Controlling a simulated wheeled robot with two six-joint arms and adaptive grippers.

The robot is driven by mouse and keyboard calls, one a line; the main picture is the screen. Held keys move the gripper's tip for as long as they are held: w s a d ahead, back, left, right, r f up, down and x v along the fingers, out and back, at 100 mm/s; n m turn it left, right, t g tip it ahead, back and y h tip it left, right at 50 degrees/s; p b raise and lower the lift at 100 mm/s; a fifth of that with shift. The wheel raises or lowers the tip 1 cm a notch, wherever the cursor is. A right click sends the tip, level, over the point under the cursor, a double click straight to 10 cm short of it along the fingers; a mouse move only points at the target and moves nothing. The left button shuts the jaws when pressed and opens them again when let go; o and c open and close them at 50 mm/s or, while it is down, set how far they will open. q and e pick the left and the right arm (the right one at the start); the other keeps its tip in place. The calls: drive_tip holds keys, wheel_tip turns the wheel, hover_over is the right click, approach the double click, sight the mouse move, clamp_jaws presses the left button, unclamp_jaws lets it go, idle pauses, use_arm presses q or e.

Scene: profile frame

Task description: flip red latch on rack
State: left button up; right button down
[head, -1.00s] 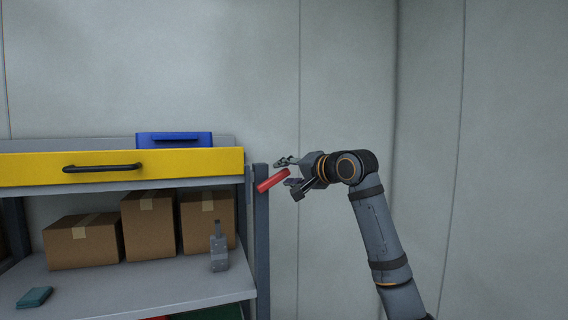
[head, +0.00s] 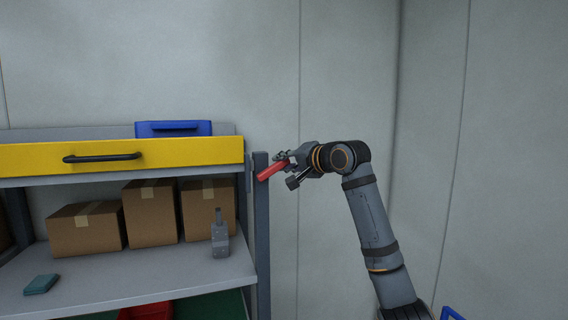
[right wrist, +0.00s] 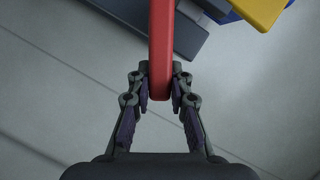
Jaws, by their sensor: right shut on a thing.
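The red latch (head: 270,172) sticks out to the right from the top of the rack's right post (head: 261,220), tilted with its outer end higher. My right gripper (head: 286,163) is shut on its outer end. In the right wrist view the red latch (right wrist: 161,45) runs down from the top edge, and its end sits between the two fingers of my right gripper (right wrist: 160,90). My left gripper is in no view.
The rack has a yellow drawer (head: 200,156) with a black handle (head: 102,158) and a blue bin (head: 173,129) on top. The wall right of the post is bare.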

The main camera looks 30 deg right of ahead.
drive_tip(key=shift+a+r+n, duration=0.25)
drive_tip(key=shift+r+n, duration=0.15)
drive_tip(key=shift+n, duration=0.2)
drive_tip(key=c, duration=1.2)
unclamp_jaws()
